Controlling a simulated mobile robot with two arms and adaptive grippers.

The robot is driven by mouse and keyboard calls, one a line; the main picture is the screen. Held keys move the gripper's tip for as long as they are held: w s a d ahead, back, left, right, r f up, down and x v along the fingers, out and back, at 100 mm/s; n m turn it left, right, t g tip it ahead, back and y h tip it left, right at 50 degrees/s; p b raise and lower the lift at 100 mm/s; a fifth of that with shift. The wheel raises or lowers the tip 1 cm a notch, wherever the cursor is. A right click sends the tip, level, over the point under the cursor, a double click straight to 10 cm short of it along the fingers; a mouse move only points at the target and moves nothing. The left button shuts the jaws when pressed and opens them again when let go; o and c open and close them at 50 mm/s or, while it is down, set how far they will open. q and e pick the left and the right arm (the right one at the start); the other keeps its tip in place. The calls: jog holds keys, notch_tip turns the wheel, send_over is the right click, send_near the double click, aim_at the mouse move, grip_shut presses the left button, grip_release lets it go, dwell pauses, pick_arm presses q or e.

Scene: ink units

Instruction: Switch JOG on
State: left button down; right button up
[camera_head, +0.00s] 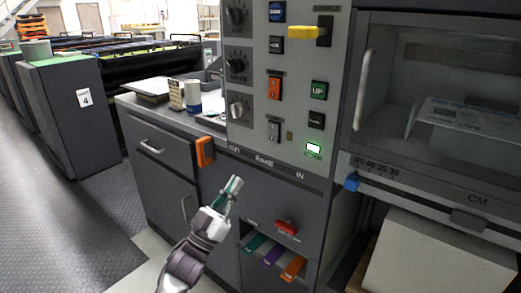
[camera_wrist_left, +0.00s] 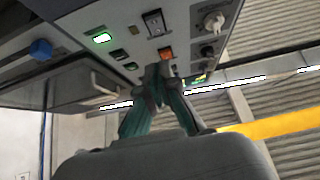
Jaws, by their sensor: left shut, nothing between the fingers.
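The grey control panel (camera_head: 295,75) carries an orange rocker switch (camera_head: 274,87) and a grey rocker switch (camera_head: 273,131) below it. Green UP (camera_head: 318,90) and black (camera_head: 316,120) buttons sit to their right. I cannot read which control is marked JOG. My left gripper (camera_head: 233,186) is shut and empty, below the panel and in front of the cabinet. In the left wrist view its fingertips (camera_wrist_left: 158,72) overlap the panel's edge near an orange control (camera_wrist_left: 167,53). My right gripper is not in view.
A yellow lever (camera_head: 310,32) sticks out at the panel's upper right. Several knobs (camera_head: 236,65) line its left side. An orange handle (camera_head: 205,151) and a red handle (camera_head: 286,228) project from the cabinet. A mug (camera_head: 192,96) stands on the counter at left.

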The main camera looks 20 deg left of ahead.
aim_at(272, 137)
pick_arm(q)
jog(key=shift+w, duration=0.1)
jog(key=x, duration=0.4)
jog(key=f+x, duration=0.1)
jog(key=x, duration=0.3)
jog(key=w+x, duration=0.1)
jog(key=x, duration=0.3)
jog(key=shift+d+f, duration=0.2)
jog(key=shift+f, duration=0.15)
jog(key=shift+w+d+f, duration=0.1)
jog(key=shift+w+d, duration=0.1)
jog(key=shift+w, duration=0.4)
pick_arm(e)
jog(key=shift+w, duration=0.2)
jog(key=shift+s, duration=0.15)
pick_arm(q)
jog(key=shift+w+d+f+t+b, duration=0.1)
jog(key=shift+w+t+b, duration=0.2)
jog(key=shift+b, duration=0.55)
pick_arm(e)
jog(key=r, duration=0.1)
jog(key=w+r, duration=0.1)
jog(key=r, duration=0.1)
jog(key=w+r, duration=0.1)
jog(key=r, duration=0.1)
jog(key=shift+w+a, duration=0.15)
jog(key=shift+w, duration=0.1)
pick_arm(q)
jog(key=shift+s, duration=0.1)
